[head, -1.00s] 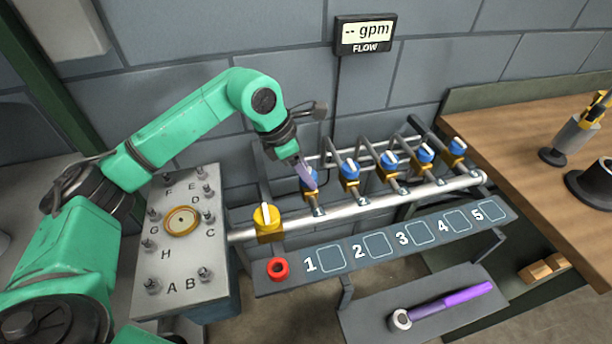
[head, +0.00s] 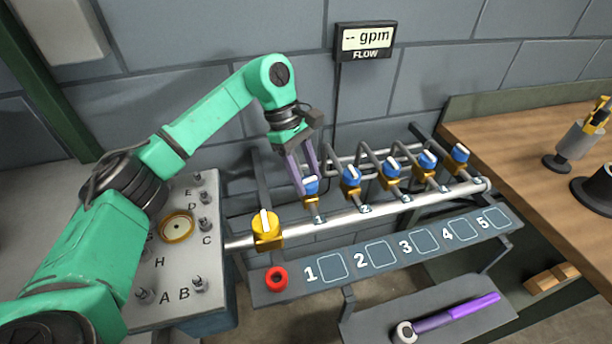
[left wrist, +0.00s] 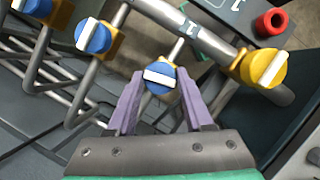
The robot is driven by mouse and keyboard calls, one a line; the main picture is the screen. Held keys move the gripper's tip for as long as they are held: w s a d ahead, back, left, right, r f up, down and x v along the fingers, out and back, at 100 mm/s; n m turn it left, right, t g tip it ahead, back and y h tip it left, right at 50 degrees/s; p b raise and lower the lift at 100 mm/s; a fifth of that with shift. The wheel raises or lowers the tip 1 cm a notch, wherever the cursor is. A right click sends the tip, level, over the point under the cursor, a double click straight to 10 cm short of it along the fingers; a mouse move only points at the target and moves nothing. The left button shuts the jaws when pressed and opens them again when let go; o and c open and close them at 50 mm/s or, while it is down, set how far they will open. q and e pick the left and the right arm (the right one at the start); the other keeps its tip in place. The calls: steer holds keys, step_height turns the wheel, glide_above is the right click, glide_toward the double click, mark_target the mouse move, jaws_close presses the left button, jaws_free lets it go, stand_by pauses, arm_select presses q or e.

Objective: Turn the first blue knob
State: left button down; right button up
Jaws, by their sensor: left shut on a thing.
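The first blue knob (head: 311,187), with a white bar on its face, sits on a brass valve at the near end of the blue row, above panel number 1. My left gripper (head: 304,188) reaches down to it from behind, purple fingers on either side. In the left wrist view the blue knob (left wrist: 160,80) lies between the fingertips (left wrist: 160,86), its white bar running across from finger to finger. The gripper is shut on this knob. In the head view the fingers partly hide its left side. My right gripper is not in view.
More blue knobs (head: 350,176) continue along the pipe (head: 400,200) to the right. A yellow knob (head: 265,225) and red ring (head: 276,279) are close on the left. A flow display (head: 366,41) reads "-- gpm". Bent pipes stand behind the row.

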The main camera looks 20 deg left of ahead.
arm_select(q)
steer(key=shift+w+r+m+g+y, duration=0.1)
steer(key=shift+m+g+y, duration=0.25)
steer(key=shift+m, duration=0.95)
steer(key=shift+c, duration=1.5)
jaws_free()
steer(key=shift+g, duration=0.25)
